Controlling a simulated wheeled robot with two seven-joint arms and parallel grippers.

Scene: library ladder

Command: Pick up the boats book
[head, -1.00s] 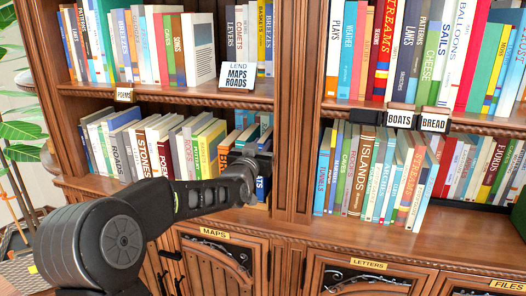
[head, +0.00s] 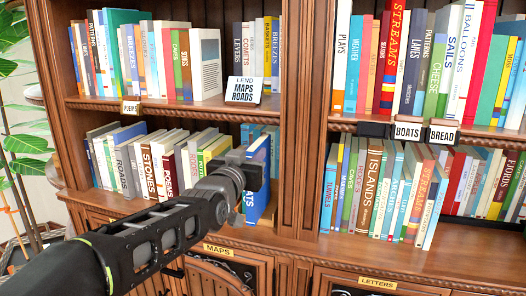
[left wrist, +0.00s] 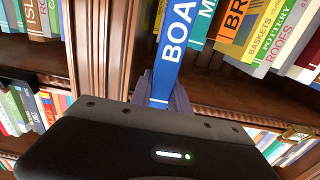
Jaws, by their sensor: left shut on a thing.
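The boats book is blue with white letters. In the head view its blue spine (head: 258,203) shows at the right end of the lower left shelf, partly behind my gripper. In the left wrist view the boats book (left wrist: 174,52) shows the letters "BOA", and its near end sits between my fingers. My left gripper (head: 256,170) is shut on the book; its fingers also show in the left wrist view (left wrist: 163,95). The book seems to stand forward of the books beside it. My right gripper is out of view.
A row of books (head: 160,165) stands left of the boats book. A wooden upright (head: 300,150) is close on its right. Above is a shelf board (head: 190,107) with a "LEND MAPS ROADS" sign (head: 243,90).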

